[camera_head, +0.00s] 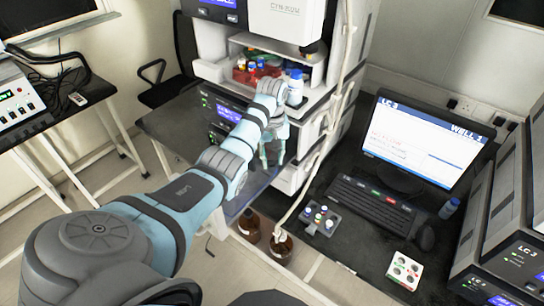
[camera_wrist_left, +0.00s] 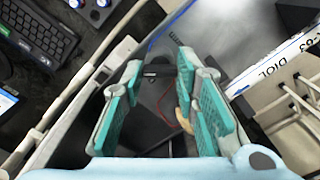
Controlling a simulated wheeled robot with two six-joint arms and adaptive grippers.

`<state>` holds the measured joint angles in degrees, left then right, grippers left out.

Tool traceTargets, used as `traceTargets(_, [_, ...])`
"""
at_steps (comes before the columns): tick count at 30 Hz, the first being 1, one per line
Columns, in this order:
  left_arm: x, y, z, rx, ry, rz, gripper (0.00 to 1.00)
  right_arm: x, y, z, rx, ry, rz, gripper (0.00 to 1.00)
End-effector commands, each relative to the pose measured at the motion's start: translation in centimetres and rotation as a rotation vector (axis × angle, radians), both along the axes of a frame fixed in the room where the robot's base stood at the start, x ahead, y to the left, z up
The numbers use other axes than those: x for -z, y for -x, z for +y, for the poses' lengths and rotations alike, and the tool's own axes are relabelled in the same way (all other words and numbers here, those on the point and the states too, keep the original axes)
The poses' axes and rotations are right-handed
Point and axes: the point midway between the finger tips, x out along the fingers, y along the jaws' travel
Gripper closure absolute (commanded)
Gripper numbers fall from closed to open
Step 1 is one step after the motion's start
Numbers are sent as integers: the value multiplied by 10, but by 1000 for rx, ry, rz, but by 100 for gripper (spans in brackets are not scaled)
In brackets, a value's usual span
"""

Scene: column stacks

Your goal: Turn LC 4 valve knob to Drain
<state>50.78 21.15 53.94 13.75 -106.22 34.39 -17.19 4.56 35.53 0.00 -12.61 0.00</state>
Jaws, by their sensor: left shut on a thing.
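My left gripper (camera_head: 272,150) reaches from the left to the front of the middle instrument stack (camera_head: 312,130). In the left wrist view its teal-padded fingers (camera_wrist_left: 160,82) stand apart, with a small dark piece (camera_wrist_left: 159,71) between their tips. It looks like the valve knob, and the gripper is shut on it. The knob is hidden behind the gripper in the head view. Its pointer and the Drain mark cannot be read, and no LC 4 label is legible. My right gripper is not in view.
To the right are a monitor (camera_head: 425,140), a keyboard (camera_head: 371,205) and a vial rack (camera_head: 403,270). A bench with a device (camera_head: 17,100) is at left.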

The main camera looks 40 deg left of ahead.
Motion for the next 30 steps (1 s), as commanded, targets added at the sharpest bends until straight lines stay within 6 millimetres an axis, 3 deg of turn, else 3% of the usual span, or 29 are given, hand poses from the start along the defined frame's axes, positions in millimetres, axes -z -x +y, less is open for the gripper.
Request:
traceTargets(3, [-1,0,1,-1,-1,-1,100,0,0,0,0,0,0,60])
traceTargets(4, [-1,0,1,-1,-1,-1,67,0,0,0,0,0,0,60])
traceTargets(7, [0,0,0,0,-1,-1,52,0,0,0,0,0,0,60])
traceTargets(23, [0,0,0,14,0,0,52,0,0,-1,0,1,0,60])
traceTargets(26, [0,0,0,92,0,0,52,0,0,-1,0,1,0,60])
traceTargets(30, [0,0,0,363,0,0,52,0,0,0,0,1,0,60])
